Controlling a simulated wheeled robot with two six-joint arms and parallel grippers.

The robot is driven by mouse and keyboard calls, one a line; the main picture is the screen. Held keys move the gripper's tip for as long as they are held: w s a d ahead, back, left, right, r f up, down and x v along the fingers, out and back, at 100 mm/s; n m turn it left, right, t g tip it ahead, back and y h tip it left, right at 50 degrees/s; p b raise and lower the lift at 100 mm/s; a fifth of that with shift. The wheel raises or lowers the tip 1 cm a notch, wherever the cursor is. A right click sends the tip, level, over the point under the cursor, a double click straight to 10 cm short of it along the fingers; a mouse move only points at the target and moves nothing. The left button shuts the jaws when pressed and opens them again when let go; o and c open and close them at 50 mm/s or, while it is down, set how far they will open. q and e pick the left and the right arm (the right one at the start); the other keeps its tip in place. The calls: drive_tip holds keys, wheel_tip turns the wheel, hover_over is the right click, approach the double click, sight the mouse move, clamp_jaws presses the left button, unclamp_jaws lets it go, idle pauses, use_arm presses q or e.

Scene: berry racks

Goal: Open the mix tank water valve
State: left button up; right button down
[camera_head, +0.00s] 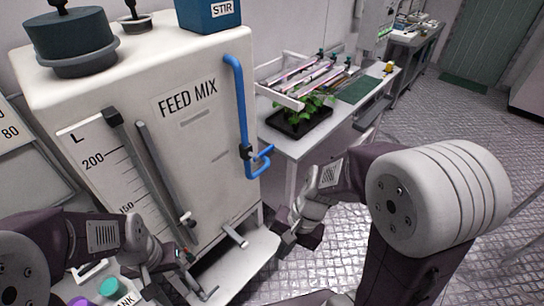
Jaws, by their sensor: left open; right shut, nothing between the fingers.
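The mix tank (200,150) is a large off-white box marked FEED MIX, standing left of centre. A blue water pipe (240,100) runs down its right side. A small black valve fitting (246,152) sits low on the pipe, beside a bent blue piece (264,163). I cannot tell the valve's setting. My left gripper (193,274) is open at the tank's lower front, apart from the valve. My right gripper (288,236) is shut and empty, below and to the right of the valve, not touching it.
A blue STIR box (208,14) and dark caps (70,38) top the tank. A level scale (98,160) and grey bars (165,175) are on its front. A bench (310,145) with a plant tray (298,122) stands behind right. Metal floor (455,115) is open at right.

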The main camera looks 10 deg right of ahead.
drive_tip(key=w+a+r+m+t+y+b, duration=0.1)
drive_tip(key=w+a+r+m+t+y, duration=0.15)
drive_tip(key=w+m, duration=0.3)
drive_tip(key=w+a+r+m+t+y+b, duration=0.1)
drive_tip(key=w+a+m+y, duration=0.3)
drive_tip(key=w+m, duration=0.15)
drive_tip(key=w+d+r+m+t+b, duration=0.2)
drive_tip(key=w+d+m+t, duration=0.45)
drive_tip(key=w, duration=0.45)
drive_tip(key=w+d+f+m+t+h+b, duration=0.2)
drive_tip(key=d+f+m, duration=0.3)
drive_tip(key=d, duration=0.6)
drive_tip(key=shift+w+d, duration=0.2)
